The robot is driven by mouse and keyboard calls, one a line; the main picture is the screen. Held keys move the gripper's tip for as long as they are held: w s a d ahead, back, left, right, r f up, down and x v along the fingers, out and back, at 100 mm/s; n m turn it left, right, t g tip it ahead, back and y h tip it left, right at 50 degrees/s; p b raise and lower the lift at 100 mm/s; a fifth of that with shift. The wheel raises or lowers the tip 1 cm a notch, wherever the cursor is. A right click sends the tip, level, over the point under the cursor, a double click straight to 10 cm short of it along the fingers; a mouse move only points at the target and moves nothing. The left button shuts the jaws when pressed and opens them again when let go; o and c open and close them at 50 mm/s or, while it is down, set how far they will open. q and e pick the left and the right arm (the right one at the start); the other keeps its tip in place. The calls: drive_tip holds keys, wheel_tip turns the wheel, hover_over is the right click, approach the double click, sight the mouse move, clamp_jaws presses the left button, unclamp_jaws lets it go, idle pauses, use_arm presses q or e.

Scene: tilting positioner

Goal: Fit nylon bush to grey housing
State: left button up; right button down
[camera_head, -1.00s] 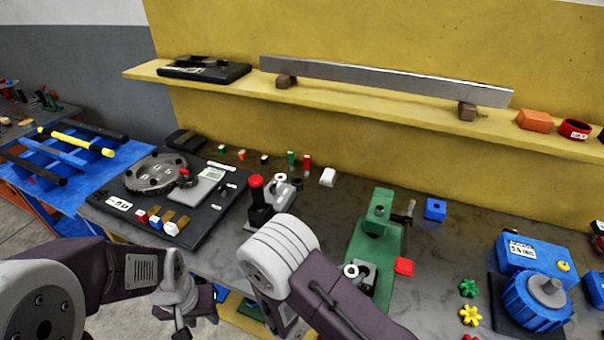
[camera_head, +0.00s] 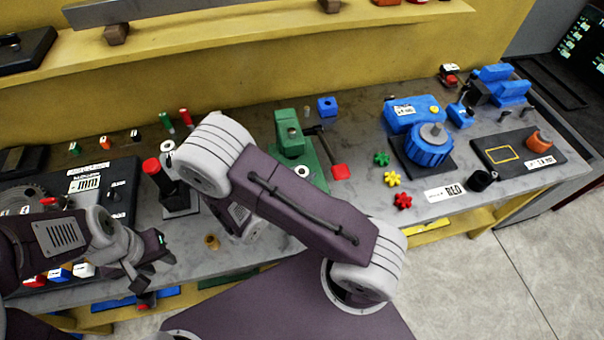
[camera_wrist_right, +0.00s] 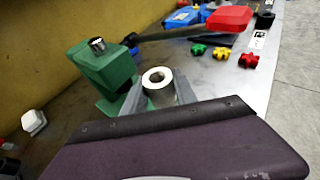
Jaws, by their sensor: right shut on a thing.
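A pale ring-topped cylinder, which looks like the nylon bush (camera_wrist_right: 158,82), stands upright between the fingertips of my right gripper (camera_wrist_right: 160,94). The right gripper is shut on it, beside the green press (camera_wrist_right: 98,72). In the head view the bush's ring top (camera_head: 302,171) shows at the press base, with most of the right gripper hidden behind my forearm. Another pale ring (camera_head: 168,146) shows by the red-knobbed black stand (camera_head: 178,185), partly covered by my arm. I cannot tell the grey housing for certain.
Star-shaped pieces (camera_head: 392,179) and a blue motor-like unit (camera_head: 430,143) stand further right. A small brass-coloured ring (camera_head: 211,241) lies near the front edge. A yellow shelf (camera_head: 230,38) runs along the back.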

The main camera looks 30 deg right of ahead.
drive_tip(key=shift+w+a+f+b, duration=0.15)
drive_tip(key=shift+f+b, duration=0.15)
drive_tip(key=shift+f, duration=0.25)
drive_tip(key=f+b, duration=0.2)
drive_tip(key=s+f+b, duration=0.1)
drive_tip(key=shift+d+f, duration=0.3)
drive_tip(key=shift+w+f+b, duration=0.15)
drive_tip(key=shift+f+b, duration=0.15)
drive_tip(key=shift+b, duration=0.1)
drive_tip(key=shift+w+a+f, duration=0.1)
drive_tip(key=shift+a, duration=0.05)
idle(0.3)
drive_tip(key=shift+f+b, duration=0.9)
